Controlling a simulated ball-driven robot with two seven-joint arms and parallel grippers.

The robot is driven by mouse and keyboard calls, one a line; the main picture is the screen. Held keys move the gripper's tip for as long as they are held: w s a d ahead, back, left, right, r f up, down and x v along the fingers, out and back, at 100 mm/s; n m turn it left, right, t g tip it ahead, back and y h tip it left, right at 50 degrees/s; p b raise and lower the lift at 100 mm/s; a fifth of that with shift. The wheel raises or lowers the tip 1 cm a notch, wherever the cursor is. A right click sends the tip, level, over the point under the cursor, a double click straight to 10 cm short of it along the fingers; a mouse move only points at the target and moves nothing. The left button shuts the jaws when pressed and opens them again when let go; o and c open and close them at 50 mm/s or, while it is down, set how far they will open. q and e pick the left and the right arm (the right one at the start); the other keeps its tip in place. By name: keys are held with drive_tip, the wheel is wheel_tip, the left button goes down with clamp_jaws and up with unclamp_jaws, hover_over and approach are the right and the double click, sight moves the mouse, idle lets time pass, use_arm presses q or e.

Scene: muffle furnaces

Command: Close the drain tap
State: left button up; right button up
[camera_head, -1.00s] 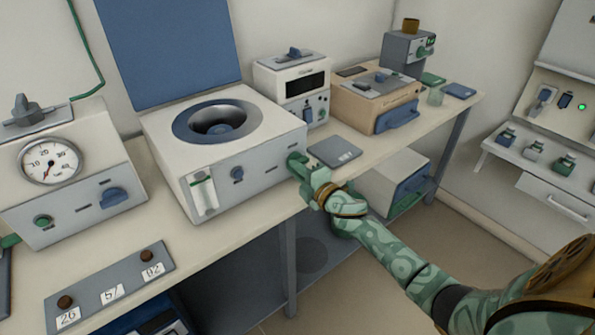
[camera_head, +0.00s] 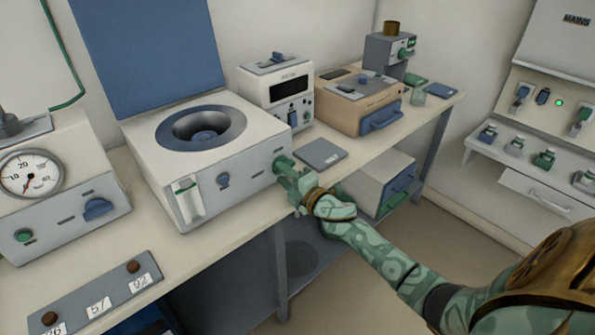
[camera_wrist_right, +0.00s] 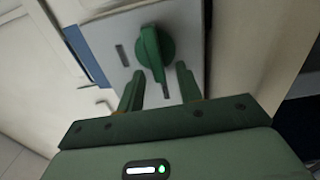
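The tap is a green knob (camera_wrist_right: 152,48) on a light grey front panel in the right wrist view. In the head view, green shows at the front right corner of the white machine with the round blue-rimmed well (camera_head: 160,170), but my right gripper (camera_head: 284,174) partly covers that spot. My left gripper is out of view.
A grey flat plate (camera_head: 320,153) lies on the bench right of the machine. A white box with a display (camera_head: 283,88) and a tan unit (camera_head: 352,105) stand behind. A dial unit (camera_head: 60,200) is at left. Floor is open in front.

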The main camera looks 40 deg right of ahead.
drive_tip(key=s+d+p, duration=0.1)
drive_tip(key=s+p, duration=0.1)
drive_tip(key=s, duration=1.4)
drive_tip(key=shift+d, duration=0.1)
